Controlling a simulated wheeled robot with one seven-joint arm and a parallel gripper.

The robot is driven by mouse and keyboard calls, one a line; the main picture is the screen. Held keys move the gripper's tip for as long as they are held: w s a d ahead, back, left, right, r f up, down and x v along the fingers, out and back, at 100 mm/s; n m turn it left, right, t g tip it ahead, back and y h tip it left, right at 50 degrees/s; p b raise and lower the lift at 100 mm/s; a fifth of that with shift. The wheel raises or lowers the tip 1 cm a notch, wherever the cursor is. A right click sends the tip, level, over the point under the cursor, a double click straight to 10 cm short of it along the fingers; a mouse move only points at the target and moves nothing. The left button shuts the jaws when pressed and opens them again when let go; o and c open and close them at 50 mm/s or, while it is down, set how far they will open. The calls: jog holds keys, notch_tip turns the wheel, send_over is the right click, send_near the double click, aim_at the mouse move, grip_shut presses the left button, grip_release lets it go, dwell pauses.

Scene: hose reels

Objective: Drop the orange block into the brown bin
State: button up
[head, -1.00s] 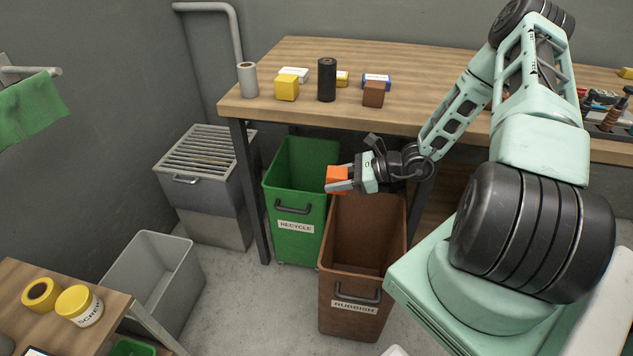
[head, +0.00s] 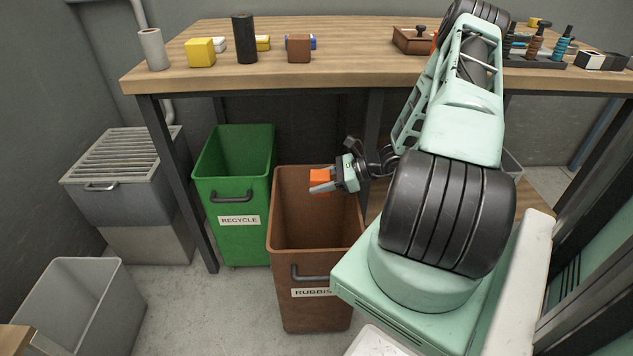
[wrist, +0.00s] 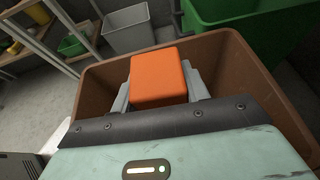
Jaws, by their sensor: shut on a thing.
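The orange block (head: 319,177) is held between the fingers of my gripper (head: 322,182). The brown bin (head: 309,261), labelled as rubbish, stands open-topped on the floor. In the head view the block shows against the bin's opening, near its back rim. In the wrist view the block (wrist: 158,79) sits between the grey fingers, with the brown bin (wrist: 247,72) around it on several sides. The block looks to be over the opening; its exact height above the rim is hard to tell. The bin's floor is hidden.
A green recycle bin (head: 231,232) stands just left of the brown bin. A grey bin (head: 84,300) is at the lower left. The wooden table (head: 355,69) behind carries blocks and cylinders. Its front edge and legs are near my arm.

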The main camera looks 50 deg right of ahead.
aim_at(320, 195)
notch_tip(320, 195, down, 5)
jog(key=b, duration=0.4)
jog(key=o, duration=1.1)
jog(key=shift+s, duration=0.1)
jog(key=p+v, duration=0.3)
jog(key=v, duration=1.4)
jog(key=shift+d, duration=0.2)
